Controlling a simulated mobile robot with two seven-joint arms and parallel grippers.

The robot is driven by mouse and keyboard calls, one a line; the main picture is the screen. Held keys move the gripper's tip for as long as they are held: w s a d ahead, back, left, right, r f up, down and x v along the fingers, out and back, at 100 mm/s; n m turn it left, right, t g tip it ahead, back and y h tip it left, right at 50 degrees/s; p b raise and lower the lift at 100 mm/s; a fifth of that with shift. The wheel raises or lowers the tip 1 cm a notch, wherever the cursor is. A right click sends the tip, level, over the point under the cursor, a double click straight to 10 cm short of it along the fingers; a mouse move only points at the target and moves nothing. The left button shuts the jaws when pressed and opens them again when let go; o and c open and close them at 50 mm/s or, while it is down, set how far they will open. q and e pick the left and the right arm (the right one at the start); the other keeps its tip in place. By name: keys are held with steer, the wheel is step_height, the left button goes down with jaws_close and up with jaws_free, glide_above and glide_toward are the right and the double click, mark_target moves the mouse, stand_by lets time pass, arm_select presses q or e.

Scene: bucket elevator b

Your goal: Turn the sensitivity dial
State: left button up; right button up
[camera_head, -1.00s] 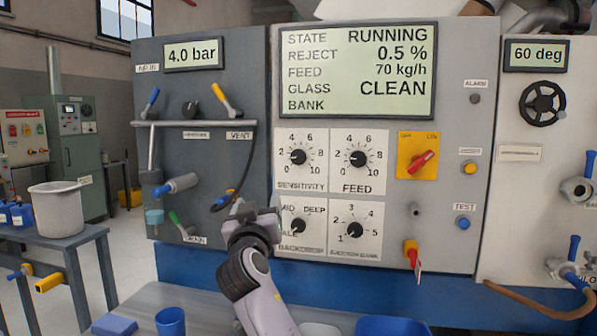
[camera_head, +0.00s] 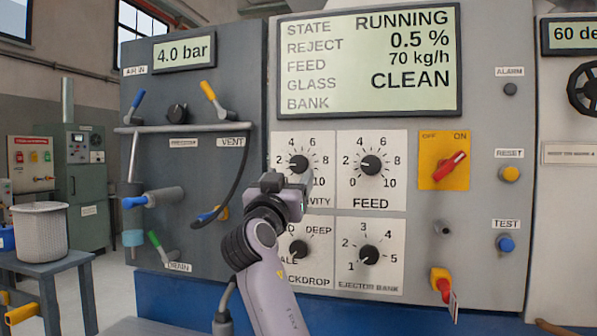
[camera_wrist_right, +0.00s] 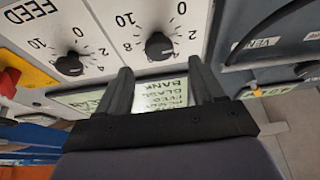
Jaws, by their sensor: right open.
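The sensitivity dial (camera_head: 299,165) is a black knob on a white scale plate, upper left of the dial group. Its pointer faces left, near 2. My right gripper (camera_head: 280,186) is in front of the plate's lower part, just below and left of the knob, and covers part of the label. In the right wrist view the panel is upside down. There the sensitivity knob (camera_wrist_right: 158,46) shows just beyond and between the two spread fingertips of my empty right gripper (camera_wrist_right: 161,70). The knob looks apart from both fingers. My left gripper is out of view.
The feed dial (camera_head: 371,165) is close on the right. The backdrop dial (camera_head: 299,249), partly behind my arm, and the ejector bank dial (camera_head: 369,255) are below. A red switch (camera_head: 449,167) is further right. A hose (camera_head: 240,175) hangs on the left.

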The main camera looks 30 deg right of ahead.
mark_target(298, 164)
steer(key=shift+p+x, duration=0.65)
steer(key=shift+x, duration=2.5)
steer(key=c, duration=1)
